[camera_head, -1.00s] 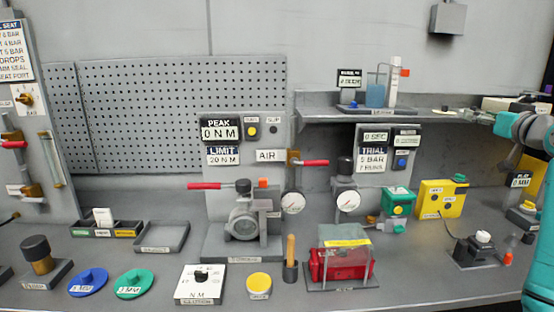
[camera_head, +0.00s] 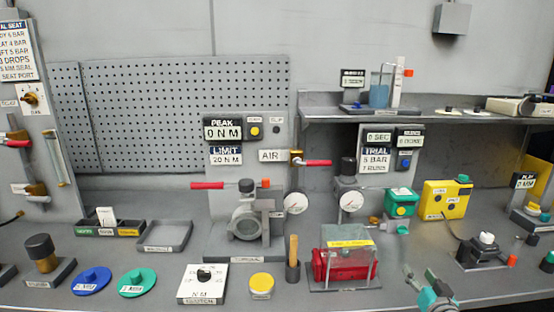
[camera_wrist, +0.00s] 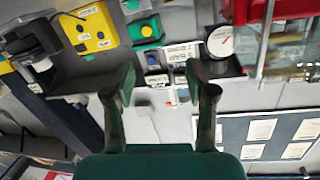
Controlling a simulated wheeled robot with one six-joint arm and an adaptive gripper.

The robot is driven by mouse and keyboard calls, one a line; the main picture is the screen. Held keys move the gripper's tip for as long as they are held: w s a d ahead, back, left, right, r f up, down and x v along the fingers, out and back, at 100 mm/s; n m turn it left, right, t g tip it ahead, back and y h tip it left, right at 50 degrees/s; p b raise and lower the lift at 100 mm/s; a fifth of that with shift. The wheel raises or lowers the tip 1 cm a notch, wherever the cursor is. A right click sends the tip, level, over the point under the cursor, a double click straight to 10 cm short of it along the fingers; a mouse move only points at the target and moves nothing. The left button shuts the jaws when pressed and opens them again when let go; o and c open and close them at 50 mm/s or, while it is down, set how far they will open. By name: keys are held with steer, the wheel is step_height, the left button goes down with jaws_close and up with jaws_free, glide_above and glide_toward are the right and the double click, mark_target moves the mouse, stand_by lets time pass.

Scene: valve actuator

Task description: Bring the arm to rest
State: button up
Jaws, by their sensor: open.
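My gripper (camera_head: 430,290) shows at the lower right of the head view, at the bench's front edge, right of the red box under a clear cover. In the wrist view my gripper (camera_wrist: 160,85) has its two dark fingers spread apart with nothing between them. The fingers do not appear to touch anything. Most of my arm is out of the head view.
The bench holds a red box (camera_head: 345,265), a yellow box (camera_head: 445,200), a green box (camera_head: 401,202) and a black device with a white knob (camera_head: 485,248). A valve stand (camera_head: 245,225) is mid-bench. A shelf (camera_head: 430,115) overhangs at the back right.

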steer(key=s+a+f, duration=0.4)
steer(key=s+f, duration=0.2)
steer(key=s, duration=0.3)
steer(key=s+a+f+g, duration=0.1)
steer(key=s+a+f, duration=0.45)
steer(key=s, duration=0.35)
steer(key=s+a+f, duration=0.4)
steer(key=s+f, duration=0.2)
steer(key=s, duration=0.3)
steer(key=s+a+r+n, duration=0.1)
steer(key=s+a+r, duration=0.1)
steer(key=s, duration=0.7)
steer(key=s+a+r+n+y, duration=0.1)
steer(key=s+a+r, duration=0.1)
steer(key=s, duration=0.7)
steer(key=s+a+r+n+g, duration=0.1)
steer(key=s+a+r, duration=0.1)
steer(key=s, duration=0.8)
steer(key=shift+r+y, duration=0.4)
steer(key=shift+r, duration=0.45)
